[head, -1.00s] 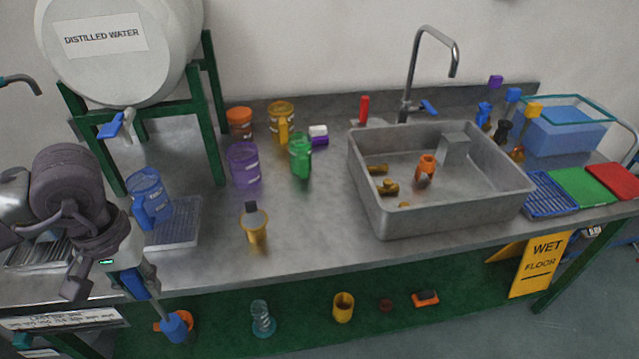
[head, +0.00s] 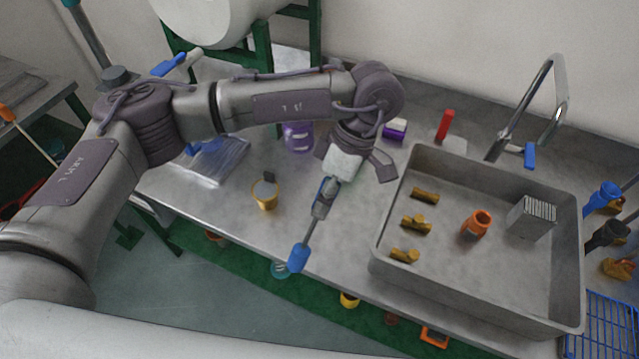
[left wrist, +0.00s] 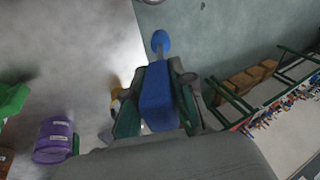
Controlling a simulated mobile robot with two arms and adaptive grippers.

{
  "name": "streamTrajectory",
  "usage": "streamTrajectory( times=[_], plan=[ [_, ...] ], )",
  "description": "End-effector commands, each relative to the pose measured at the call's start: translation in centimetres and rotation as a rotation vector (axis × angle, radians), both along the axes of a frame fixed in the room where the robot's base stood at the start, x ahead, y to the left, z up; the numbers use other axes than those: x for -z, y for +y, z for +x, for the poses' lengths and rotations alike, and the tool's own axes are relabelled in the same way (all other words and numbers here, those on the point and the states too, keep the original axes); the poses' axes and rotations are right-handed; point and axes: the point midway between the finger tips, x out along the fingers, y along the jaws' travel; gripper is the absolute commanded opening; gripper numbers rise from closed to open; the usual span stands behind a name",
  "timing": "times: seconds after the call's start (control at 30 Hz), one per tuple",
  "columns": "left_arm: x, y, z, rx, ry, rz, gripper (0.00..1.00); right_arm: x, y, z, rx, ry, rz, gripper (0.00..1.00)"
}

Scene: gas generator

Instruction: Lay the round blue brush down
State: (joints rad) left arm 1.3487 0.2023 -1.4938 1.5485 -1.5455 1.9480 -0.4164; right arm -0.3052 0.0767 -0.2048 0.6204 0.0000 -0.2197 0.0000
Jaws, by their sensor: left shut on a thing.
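The round blue brush has a blue head (head: 299,257) on a thin grey shaft, and its blue handle (left wrist: 158,98) shows in the left wrist view. My left gripper (head: 328,190) is shut on the handle. The brush hangs tilted, head down and toward the front, above the counter's front part. The grey metal counter (head: 225,185) lies under it, left of the sink. My right gripper is not in view.
The grey sink (head: 380,235) at right holds several brown pieces and an orange bottle (head: 476,223). A yellow cup (head: 266,193) stands left of the brush, and a purple mug (head: 298,137) behind it. Counter between cup and sink looks clear.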

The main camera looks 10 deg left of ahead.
Motion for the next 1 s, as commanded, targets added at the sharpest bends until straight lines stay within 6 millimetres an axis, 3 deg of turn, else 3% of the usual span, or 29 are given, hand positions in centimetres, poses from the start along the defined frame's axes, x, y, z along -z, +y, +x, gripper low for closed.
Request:
streamTrajectory(
  times=[0.03,0.3,0.6,0.8,1.0],
  plan=[
    [-1.0,-1.0,0.1,-0.162,0.038,0.024,0.00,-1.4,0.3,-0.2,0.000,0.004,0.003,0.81],
    [-2.1,-4.2,1.1,-1.005,0.253,0.065,0.00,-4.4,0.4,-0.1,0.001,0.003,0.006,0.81],
    [-2.4,-5.2,4.1,-1.891,0.539,-0.104,0.00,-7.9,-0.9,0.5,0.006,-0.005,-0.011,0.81],
    [-2.1,-4.3,6.0,-2.300,0.700,-0.318,0.00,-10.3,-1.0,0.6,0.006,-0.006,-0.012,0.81],
    [-1.3,-3.2,7.1,-2.497,0.791,-0.495,0.00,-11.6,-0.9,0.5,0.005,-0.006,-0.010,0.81]
  ],
)
